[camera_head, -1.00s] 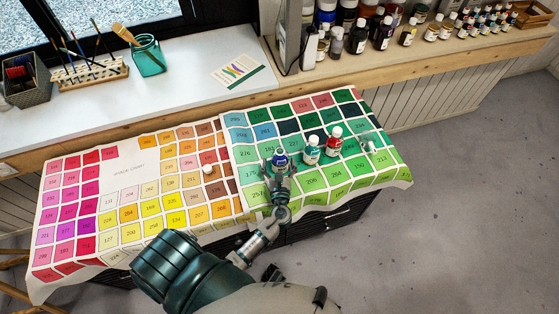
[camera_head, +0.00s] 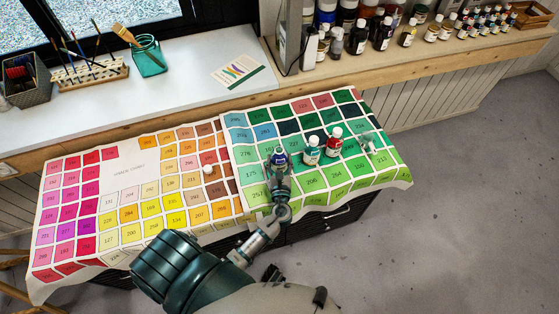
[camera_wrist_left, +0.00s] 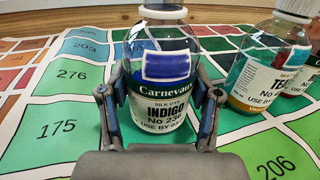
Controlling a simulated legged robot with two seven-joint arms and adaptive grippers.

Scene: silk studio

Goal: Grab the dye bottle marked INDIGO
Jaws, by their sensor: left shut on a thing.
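The dye bottle marked INDIGO (camera_wrist_left: 163,84) stands upright in the left wrist view, with a blue swatch above its white label and a light cap. My left gripper (camera_wrist_left: 160,103) has one finger on each side of it and is shut on it. In the head view the indigo bottle (camera_head: 279,155) shows just beyond my left gripper (camera_head: 279,167), which hides its lower part. The bottle is over the green colour chart cloth (camera_head: 238,150); I cannot tell whether its base touches the cloth. My right gripper is not in view.
A teal bottle (camera_head: 312,151) and a red bottle (camera_head: 335,141) stand close to the right of the indigo one. A small white item (camera_head: 208,169) lies to the left and a pale object (camera_head: 368,143) lies at the right. Many bottles stand on the back shelf.

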